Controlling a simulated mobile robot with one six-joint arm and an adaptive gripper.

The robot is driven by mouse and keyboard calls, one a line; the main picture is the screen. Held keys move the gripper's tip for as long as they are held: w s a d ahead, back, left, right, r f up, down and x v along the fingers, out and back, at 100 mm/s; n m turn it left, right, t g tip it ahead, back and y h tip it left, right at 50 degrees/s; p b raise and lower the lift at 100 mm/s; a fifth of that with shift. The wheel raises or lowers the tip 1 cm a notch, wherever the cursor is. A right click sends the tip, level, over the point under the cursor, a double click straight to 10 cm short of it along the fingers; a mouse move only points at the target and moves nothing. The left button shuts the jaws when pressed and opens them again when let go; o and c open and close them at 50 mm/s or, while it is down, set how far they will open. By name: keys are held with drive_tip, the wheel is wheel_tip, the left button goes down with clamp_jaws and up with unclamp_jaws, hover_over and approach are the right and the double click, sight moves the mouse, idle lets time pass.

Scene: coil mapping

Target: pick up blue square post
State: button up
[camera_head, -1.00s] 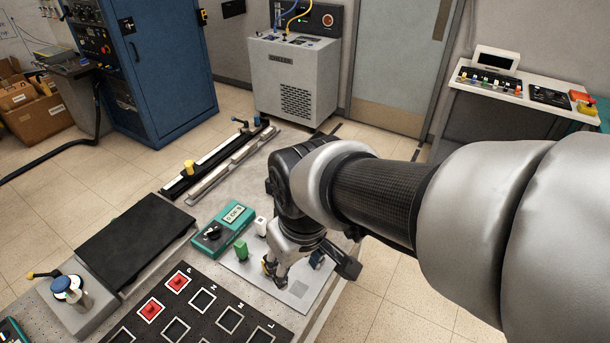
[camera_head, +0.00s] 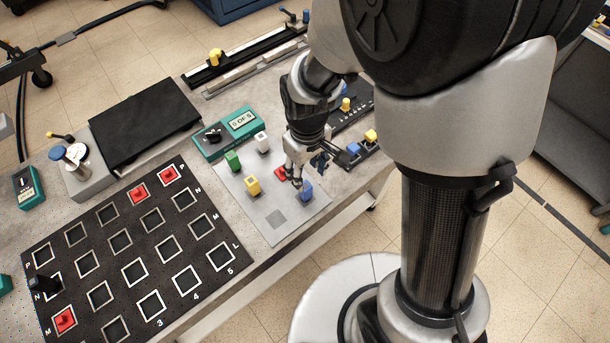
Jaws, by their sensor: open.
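The blue square post (camera_head: 306,191) stands on a light grey plate (camera_head: 255,217) near its right edge. I cannot tell whether a finger touches the post. A yellow post (camera_head: 253,186), a green post (camera_head: 233,160) and a white post (camera_head: 262,142) also stand on the plate.
A black grid board (camera_head: 135,253) with white-outlined squares and several red pieces lies at the left. A green meter (camera_head: 225,133) stands behind the plate. A dark rail (camera_head: 245,65) lies at the back. The table's front edge is just right of the plate.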

sight(307, 186)
wheel_tip(307, 186, down, 6)
drive_tip(key=shift+d+b, duration=0.1)
drive_tip(key=shift+b, duration=0.75)
drive_tip(key=f+b, duration=0.1)
drive_tip(key=f, duration=0.1)
drive_tip(key=f+b, duration=0.1)
drive_tip(key=f, duration=0.2)
drive_tip(key=shift+w+a+f+b, duration=0.15)
drive_tip(key=shift+a+b, duration=0.05)
drive_tip(key=shift+b, duration=0.1)
drive_tip(key=shift+c, duration=0.6)
clamp_jaws()
